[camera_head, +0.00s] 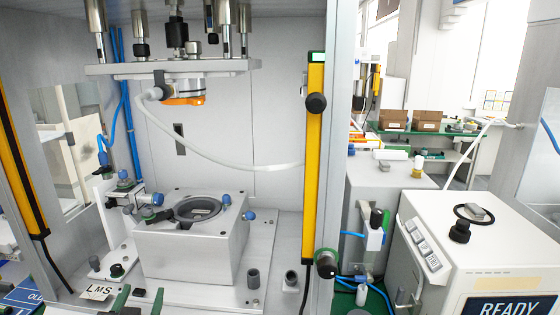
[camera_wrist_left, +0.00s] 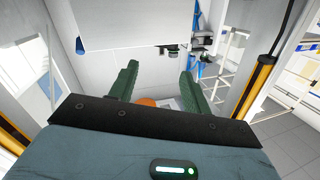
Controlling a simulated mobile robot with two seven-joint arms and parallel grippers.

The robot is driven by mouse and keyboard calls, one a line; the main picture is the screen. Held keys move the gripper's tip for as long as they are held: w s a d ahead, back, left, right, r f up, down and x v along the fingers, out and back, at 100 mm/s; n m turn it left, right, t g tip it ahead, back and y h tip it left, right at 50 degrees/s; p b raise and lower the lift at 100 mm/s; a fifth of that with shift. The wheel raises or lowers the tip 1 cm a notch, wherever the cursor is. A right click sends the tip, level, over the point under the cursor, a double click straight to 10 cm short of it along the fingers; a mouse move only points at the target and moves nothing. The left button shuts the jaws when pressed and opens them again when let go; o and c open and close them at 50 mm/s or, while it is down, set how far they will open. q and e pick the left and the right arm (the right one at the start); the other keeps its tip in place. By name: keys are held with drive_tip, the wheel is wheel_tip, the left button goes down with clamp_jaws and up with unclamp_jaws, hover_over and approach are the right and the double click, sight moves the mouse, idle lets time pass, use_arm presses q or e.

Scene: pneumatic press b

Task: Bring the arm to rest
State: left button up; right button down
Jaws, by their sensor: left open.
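My left gripper (camera_head: 138,297) shows at the bottom left of the head view as two green fingertips, low in front of the press base. In the left wrist view the same gripper (camera_wrist_left: 158,78) has its two green fingers spread apart. Nothing is held between them. A bit of orange (camera_wrist_left: 147,101) shows beyond the fingers, too little to tell what it is. My right gripper is in neither view.
The press block (camera_head: 190,255) with a round recess stands behind the fingertips. The upper press plate (camera_head: 170,68) hangs above it. A yellow light-curtain bar (camera_head: 314,160) stands at right, another (camera_head: 22,150) at left. A white READY machine (camera_head: 470,245) is at far right.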

use_arm(q)
drive_tip(key=s+f+g+h, duration=0.1)
drive_tip(key=s+f+g, duration=0.8)
drive_tip(key=s+f, duration=0.65)
drive_tip(key=s+d+f+m+g+h, duration=0.1)
drive_tip(key=s+d+f+g, duration=0.2)
drive_tip(key=s, duration=0.5)
drive_tip(key=s+f+g+h, duration=0.1)
drive_tip(key=s+f+g, duration=0.2)
drive_tip(key=s+f, duration=0.35)
drive_tip(key=w+d+f+t+h, duration=0.1)
drive_tip(key=w+d+f+t, duration=0.1)
drive_tip(key=w+f+t, duration=0.3)
drive_tip(key=shift+w+d+f+m+t+h, duration=0.2)
drive_tip(key=shift+d+f+m+t+h, duration=0.15)
drive_tip(key=shift+f+t, duration=1.15)
drive_tip(key=shift+f+g, duration=0.3)
drive_tip(key=shift+g, duration=0.1)
